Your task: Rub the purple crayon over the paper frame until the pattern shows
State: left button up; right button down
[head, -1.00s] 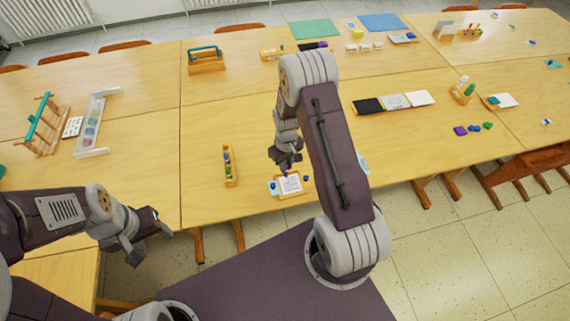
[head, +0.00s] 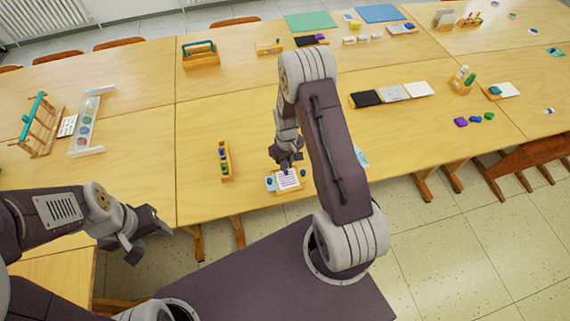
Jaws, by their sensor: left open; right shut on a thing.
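The paper frame (head: 297,186), a small tray with a white sheet, lies near the table's front edge. Purple stripes show on the sheet. My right gripper (head: 287,163) is directly above it, pointing down and shut on the purple crayon (head: 289,167). The crayon is small and mostly hidden by the fingers; its tip is at or just above the sheet, I cannot tell which. My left gripper (head: 151,240) is open and empty, off the table's front edge at the lower left.
Small blue pieces flank the frame. A narrow wooden holder (head: 226,175) with coloured pieces stands to its left. A black, grey and white panel row (head: 393,94) lies further back right. The table (head: 200,120) is clear between these.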

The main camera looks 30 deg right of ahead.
jog(key=r+p, duration=0.1)
jog(key=r, duration=0.1)
jog(key=r+p, duration=0.3)
jog(key=r, duration=0.1)
jog(key=shift+w+a+r, duration=0.1)
jog(key=shift+a+r, duration=0.2)
jog(key=shift+r, duration=0.05)
jog(key=shift+r+p, duration=0.25)
jog(key=shift+p, duration=0.1)
pick_arm(q)
jog(key=r, duration=0.5)
jog(key=shift+s+a+r, duration=0.1)
jog(key=shift+s+a, duration=0.15)
pick_arm(e)
jog(key=shift+a+r, duration=0.15)
jog(key=shift+a, duration=0.1)
pick_arm(q)
jog(key=shift+d, duration=0.15)
pick_arm(e)
jog(key=shift+d, duration=0.1)
